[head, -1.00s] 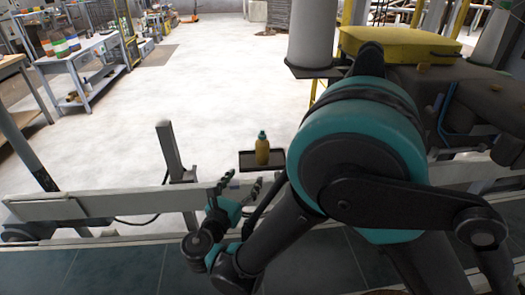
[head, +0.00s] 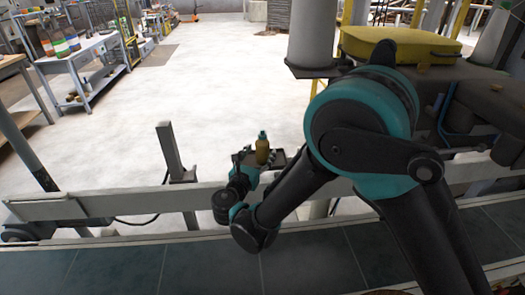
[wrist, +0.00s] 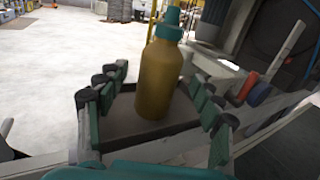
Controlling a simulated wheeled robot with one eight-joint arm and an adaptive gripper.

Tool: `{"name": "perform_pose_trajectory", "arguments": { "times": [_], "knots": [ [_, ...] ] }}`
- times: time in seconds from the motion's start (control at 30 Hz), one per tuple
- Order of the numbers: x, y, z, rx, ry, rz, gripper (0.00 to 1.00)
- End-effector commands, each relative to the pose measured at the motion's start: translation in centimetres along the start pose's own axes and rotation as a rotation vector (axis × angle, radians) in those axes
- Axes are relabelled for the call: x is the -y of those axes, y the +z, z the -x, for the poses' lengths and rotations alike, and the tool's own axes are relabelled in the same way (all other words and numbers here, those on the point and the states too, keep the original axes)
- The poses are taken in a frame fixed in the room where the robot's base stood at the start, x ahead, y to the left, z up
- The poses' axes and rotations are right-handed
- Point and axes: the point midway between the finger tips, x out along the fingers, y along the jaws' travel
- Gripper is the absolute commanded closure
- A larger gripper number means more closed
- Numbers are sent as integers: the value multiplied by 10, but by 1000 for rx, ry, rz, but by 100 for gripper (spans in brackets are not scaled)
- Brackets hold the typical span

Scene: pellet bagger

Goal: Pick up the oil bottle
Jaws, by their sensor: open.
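The oil bottle (head: 262,150) is amber-brown with a teal cap and stands upright on a small dark tray (head: 279,158). In the wrist view the bottle (wrist: 160,78) stands between the two spread fingers of my gripper (wrist: 157,95). The fingers look apart from the bottle on both sides, and its lower part is in full view above the tray (wrist: 120,135). In the head view my gripper (head: 250,160) is at the tray, close to the bottle, partly hidden by my own arm.
A pale rail (head: 130,200) runs across in front of the tray, with a grey post (head: 170,150) to the left. In the wrist view a red and blue fitting (wrist: 255,92) is on the machine to the right. Open floor lies beyond the tray.

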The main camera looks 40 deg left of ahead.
Motion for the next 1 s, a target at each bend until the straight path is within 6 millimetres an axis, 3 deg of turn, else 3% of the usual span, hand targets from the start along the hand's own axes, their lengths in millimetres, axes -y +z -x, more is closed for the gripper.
{"name": "perform_pose_trajectory", "arguments": {
  "times": [0.2, 0.43, 0.9, 1.0],
  "knots": [
    [0, 0, -29, 0, -1, 0, 34],
    [-1, 0, -30, 0, 0, 0, 34],
    [-1, 0, -30, 0, 0, 0, 92],
    [-1, 0, -30, 0, 0, 0, 92]
  ]
}}
